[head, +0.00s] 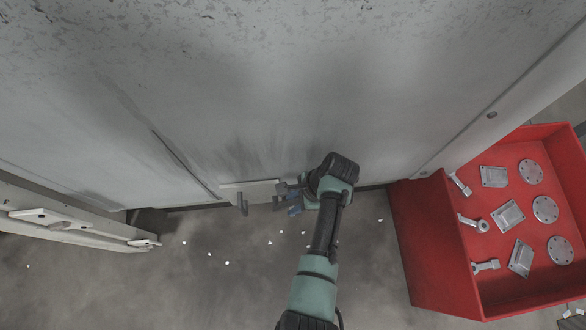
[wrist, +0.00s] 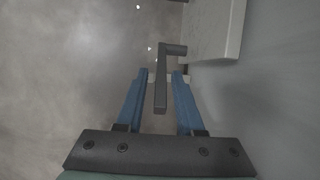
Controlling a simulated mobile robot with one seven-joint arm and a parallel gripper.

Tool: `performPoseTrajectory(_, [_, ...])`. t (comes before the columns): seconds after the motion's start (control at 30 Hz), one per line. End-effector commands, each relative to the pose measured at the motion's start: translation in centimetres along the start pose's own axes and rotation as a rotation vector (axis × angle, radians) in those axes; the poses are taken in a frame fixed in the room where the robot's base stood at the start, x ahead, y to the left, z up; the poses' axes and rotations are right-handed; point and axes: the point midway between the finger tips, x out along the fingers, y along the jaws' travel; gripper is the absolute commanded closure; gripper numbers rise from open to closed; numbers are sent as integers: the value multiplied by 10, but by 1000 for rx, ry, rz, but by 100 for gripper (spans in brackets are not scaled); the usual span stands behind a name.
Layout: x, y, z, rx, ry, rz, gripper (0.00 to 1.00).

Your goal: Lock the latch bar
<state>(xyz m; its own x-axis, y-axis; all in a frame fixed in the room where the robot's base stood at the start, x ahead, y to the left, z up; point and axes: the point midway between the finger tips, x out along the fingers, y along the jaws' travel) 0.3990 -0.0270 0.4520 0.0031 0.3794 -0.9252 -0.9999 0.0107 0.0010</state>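The latch bar (head: 252,191) is a pale flat bar low on the big grey machine panel in the head view. A dark hooked piece (head: 242,204) hangs at its left end, and another dark piece shows by my gripper (head: 293,202) at its right end. In the wrist view, a dark grey L-shaped handle (wrist: 161,88) sticks out beside a pale block (wrist: 213,28). The blue fingers of my gripper (wrist: 160,76) stand open, one each side of the handle, with a gap visible on both sides. I cannot tell the latch's lock state.
A red bin (head: 431,245) with several metal parts stands at the right. A pale rail (head: 70,229) lies at the lower left. The large grey panel (head: 270,90) fills the top of the head view. Small white bits dot the otherwise open grey floor (head: 200,285).

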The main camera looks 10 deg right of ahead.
Motion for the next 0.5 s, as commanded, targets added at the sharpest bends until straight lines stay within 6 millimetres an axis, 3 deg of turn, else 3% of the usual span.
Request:
performPoseTrajectory(0.33, [-2,0,0,0,1,-2,55])
performPoseTrajectory(0.5, [-23,-1,1,2,2,-3,55])
